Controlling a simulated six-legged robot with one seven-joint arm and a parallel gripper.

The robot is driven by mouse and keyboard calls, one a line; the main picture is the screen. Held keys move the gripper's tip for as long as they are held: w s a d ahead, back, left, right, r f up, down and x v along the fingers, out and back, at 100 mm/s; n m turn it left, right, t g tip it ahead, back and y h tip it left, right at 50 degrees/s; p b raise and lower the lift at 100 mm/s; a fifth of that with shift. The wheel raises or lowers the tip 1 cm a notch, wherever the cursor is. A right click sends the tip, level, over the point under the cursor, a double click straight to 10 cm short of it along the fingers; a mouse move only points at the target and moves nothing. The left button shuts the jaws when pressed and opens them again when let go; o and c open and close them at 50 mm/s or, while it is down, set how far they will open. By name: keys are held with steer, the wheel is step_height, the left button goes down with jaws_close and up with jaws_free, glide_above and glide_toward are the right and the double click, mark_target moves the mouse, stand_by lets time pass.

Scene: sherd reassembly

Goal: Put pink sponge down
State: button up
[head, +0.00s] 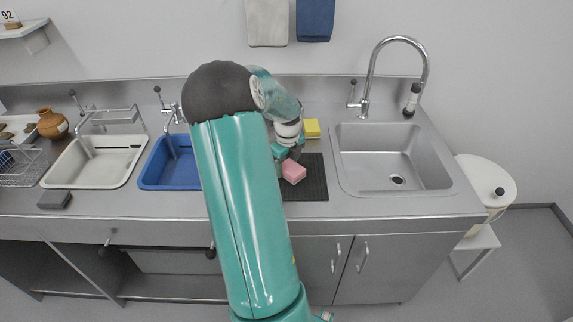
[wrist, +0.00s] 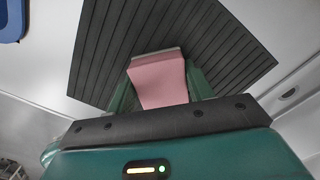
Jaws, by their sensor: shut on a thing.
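The pink sponge (head: 293,171) is at the black ribbed mat (head: 314,186) on the counter, between the blue basin and the steel sink. My gripper (head: 287,158) is shut on the sponge. In the wrist view the sponge (wrist: 158,80) sits between the two green fingers (wrist: 160,85), with the ribbed mat (wrist: 230,50) behind it. I cannot tell whether the sponge touches the mat or hangs just above it. My arm hides part of the mat's left side in the head view.
A yellow sponge (head: 311,128) lies behind the mat. A blue basin (head: 170,165) and a white basin (head: 95,163) are on the left. A steel sink (head: 391,160) with a tall tap (head: 365,85) is on the right. A dark grey block (head: 54,199) lies at the front edge.

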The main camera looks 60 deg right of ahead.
mark_target(287, 165)
steer(key=o, duration=1.2)
steer(key=shift+f, duration=0.3)
steer(key=shift+a, duration=0.15)
steer(key=shift+w+a+f, duration=0.1)
steer(key=shift+a+f, duration=0.05)
step_height(287, 165, up, 13)
steer(key=w+a+r+n+t, duration=0.1)
steer(key=w+a+r+n, duration=0.25)
steer(key=a+n, duration=0.2)
steer(key=w+a+r+n+t, duration=0.1)
steer(key=w+a+r+n, duration=0.1)
steer(key=w+a+n, duration=0.35)
steer(key=a+r+n, duration=0.3)
steer(key=a+n, duration=0.5)
steer(key=a, duration=0.8)
steer(key=s+a+n+t, duration=0.1)
steer(key=s+a+n, duration=0.2)
steer(key=a+n, duration=0.7)
steer(key=s+a+r+n+t, duration=0.1)
steer(key=s+a+n, duration=0.3)
steer(key=a+n, duration=0.6)
steer(key=shift+a+r+n+t, duration=0.3)
steer(key=shift+a+t, duration=0.3)
steer(key=shift+a, duration=0.4)
